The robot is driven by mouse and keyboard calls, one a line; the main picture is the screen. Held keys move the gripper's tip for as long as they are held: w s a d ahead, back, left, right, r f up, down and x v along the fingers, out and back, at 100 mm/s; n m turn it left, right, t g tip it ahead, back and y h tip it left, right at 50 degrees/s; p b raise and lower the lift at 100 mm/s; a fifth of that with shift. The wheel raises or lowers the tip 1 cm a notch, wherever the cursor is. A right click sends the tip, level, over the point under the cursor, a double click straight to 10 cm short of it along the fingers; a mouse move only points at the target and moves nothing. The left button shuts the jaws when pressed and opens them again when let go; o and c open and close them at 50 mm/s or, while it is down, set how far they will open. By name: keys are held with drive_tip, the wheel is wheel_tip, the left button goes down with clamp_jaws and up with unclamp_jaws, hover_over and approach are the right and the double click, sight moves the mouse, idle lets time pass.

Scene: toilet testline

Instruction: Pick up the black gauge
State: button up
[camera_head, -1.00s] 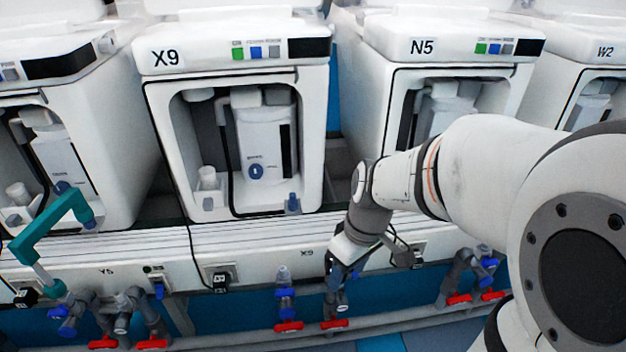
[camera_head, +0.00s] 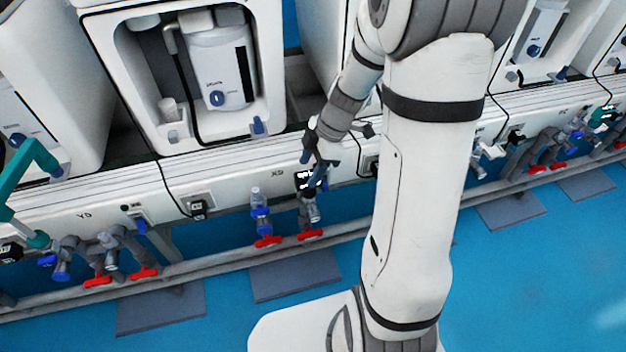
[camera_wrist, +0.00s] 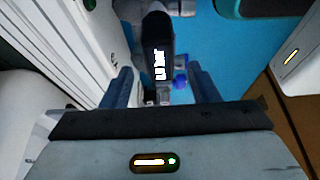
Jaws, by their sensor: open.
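The black gauge (camera_head: 303,181) has a lit white display and sits at the pipe fitting below the X9 label in the head view. It shows in the wrist view as a dark upright block (camera_wrist: 157,45) with white digits. My gripper (camera_head: 318,172) is close above and beside it, partly covering it in the head view. In the wrist view my gripper (camera_wrist: 160,72) is open, with one blue finger on each side of the gauge's lower end. Whether the fingers reach around it or touch it is unclear.
Blue-banded pipes with red valve handles (camera_head: 268,241) run along the front of the white ledge (camera_head: 230,180). White cabinets (camera_head: 180,75) stand behind it. A teal arm-like fixture (camera_head: 22,175) is at the left. Blue floor (camera_head: 540,270) is open at the right.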

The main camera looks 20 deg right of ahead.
sight(308, 174)
drive_tip(key=x, duration=0.1)
drive_tip(key=b+x, duration=0.1)
drive_tip(key=x, duration=0.2)
drive_tip(key=shift+d+f+b, duration=0.1)
drive_tip(key=shift+d+b, duration=0.2)
drive_tip(key=shift+d, duration=0.05)
drive_tip(key=shift+a+f, duration=0.25)
drive_tip(key=shift+f, duration=0.15)
drive_tip(key=c, duration=1.1)
drive_tip(key=shift+r, duration=0.15)
wheel_tip(308, 174, up, 15)
drive_tip(key=p, duration=0.6)
